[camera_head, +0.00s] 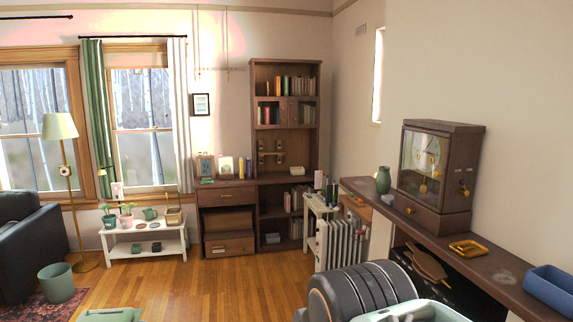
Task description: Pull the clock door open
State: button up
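The clock (457,165) is a dark brown wooden case standing upright on a long brown shelf (490,262) along the right wall. Its glass-fronted door (424,158) faces left toward the room and looks flush with the case. A pale dial and brass-coloured parts show through the glass. Small yellow knobs sit on the clock's right side, and a round knob is on its lower front. My gripper is not in view. Dark rounded links of my arm show at the bottom centre, below and left of the clock, apart from it.
A green vase (383,180) stands just left of the clock. A yellow tray (468,248) and a blue bin (550,289) are on the shelf to its right. A white radiator (340,245) stands beyond the shelf. Wooden floor (230,290) is open at centre left.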

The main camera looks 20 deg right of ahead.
aim_at(437, 173)
jog(key=i+j+z, duration=0.15)
jog(key=i, duration=1.05)
jog(key=i+z, duration=0.35)
jog(key=i+j+z, duration=0.4)
jog(key=i, duration=0.15)
jog(key=i+j+z, duration=0.1)
jog(key=i+z, duration=0.15)
jog(key=z, duration=0.2)
jog(key=i+j+z, duration=0.2)
jog(key=z, duration=0.25)
jog(key=i+j+z, duration=0.25)
jog(key=z, duration=0.2)
jog(key=i+j+z, duration=0.1)
jog(key=j+z, duration=0.35)
jog(key=l, duration=0.1)
